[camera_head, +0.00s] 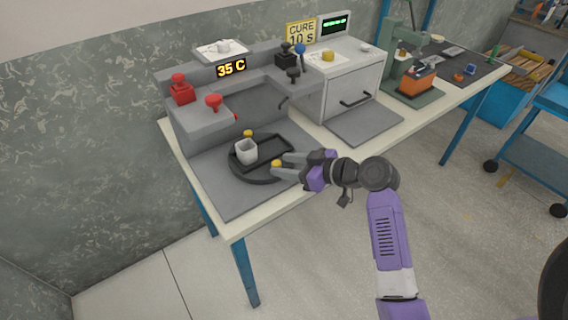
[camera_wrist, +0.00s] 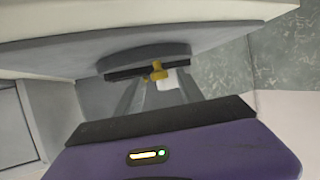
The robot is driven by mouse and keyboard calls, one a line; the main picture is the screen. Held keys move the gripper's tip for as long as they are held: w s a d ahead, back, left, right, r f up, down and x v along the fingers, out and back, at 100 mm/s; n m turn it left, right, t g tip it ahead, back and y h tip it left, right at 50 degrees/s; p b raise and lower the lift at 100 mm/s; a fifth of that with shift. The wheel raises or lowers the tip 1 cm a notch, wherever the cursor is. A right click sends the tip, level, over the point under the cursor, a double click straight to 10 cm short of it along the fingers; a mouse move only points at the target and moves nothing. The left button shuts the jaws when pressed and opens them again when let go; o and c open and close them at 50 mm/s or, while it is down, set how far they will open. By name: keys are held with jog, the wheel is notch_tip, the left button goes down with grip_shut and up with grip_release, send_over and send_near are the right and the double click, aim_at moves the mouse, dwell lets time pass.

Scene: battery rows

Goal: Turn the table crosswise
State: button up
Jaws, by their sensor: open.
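A round dark turntable (camera_head: 240,168) lies on a grey plate at the left end of the bench. It carries a black rectangular tray (camera_head: 277,146), with a white square cup (camera_head: 246,151) at the tray's left end. One yellow knob (camera_head: 248,133) stands at its far side and another yellow knob (camera_head: 277,163) at its near side. My gripper (camera_head: 281,165) is open at the near knob, reaching in from the right. In the wrist view the yellow knob (camera_wrist: 157,72) appears between the two fingers, with the turntable (camera_wrist: 150,56) behind. I cannot tell whether the fingers touch it.
A grey machine reading 35 C (camera_head: 231,68) with red knobs overhangs the turntable's back. A white cabinet (camera_head: 352,82) marked CURE 10 S stands to the right. A green press (camera_head: 399,62) is further right. The plate's front-left part is clear.

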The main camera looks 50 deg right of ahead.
jog(key=shift+w+f, duration=0.15)
jog(key=shift+w, duration=0.3)
grip_shut()
dwell(1.1)
